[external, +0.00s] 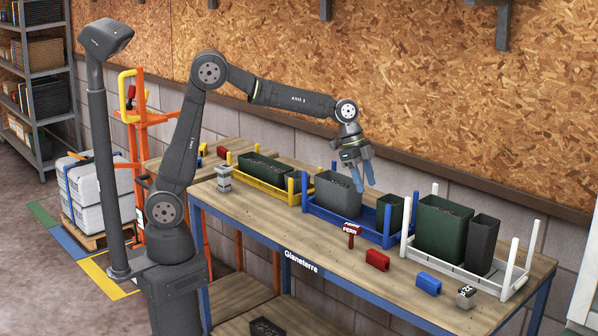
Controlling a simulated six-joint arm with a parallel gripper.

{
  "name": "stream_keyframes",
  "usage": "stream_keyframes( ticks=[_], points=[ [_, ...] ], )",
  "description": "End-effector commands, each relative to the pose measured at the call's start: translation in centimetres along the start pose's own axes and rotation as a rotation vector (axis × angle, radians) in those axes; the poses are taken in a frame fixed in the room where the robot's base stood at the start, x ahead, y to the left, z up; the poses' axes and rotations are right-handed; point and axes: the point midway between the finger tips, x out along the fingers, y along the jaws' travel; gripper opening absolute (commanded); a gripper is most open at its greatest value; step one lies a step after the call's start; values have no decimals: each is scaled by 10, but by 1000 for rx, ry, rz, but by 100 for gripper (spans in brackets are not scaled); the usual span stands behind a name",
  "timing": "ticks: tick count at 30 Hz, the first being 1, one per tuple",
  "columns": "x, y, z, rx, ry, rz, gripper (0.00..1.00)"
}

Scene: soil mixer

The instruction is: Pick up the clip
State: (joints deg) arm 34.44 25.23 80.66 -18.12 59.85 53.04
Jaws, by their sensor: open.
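My gripper (364,184) is open and empty. Its blue fingers point down above the blue rack (318,211), beside the grey pot (338,194). A small red block-like piece (377,260) lies on the front part of the table, below and in front of my gripper. A similar blue piece (428,283) lies to its right. Both could be clips; I cannot tell which one the task names. A red tag marked FERN (351,229) stands near the blue rack's front edge. Nothing touches my fingers as far as I can see.
A white rack (459,272) with dark pots stands at right, a yellow rack (262,186) at back left. A small grey and black block (466,297) lies front right; a grey piece (224,179) stands left. The wooden tabletop (270,219) is clear at front left.

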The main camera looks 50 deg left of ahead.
Motion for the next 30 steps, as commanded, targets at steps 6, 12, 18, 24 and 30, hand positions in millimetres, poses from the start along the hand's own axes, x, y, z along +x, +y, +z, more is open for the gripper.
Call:
stream_keyframes(
  ticks=[6,12,18,24,30],
  points=[
    [20,72,-43,207,8,83,48],
    [32,88,-50,253,9,103,48],
    [72,92,-49,251,6,104,48],
    [115,95,-49,250,8,103,48],
    [140,97,-49,250,10,100,48]
  ],
)
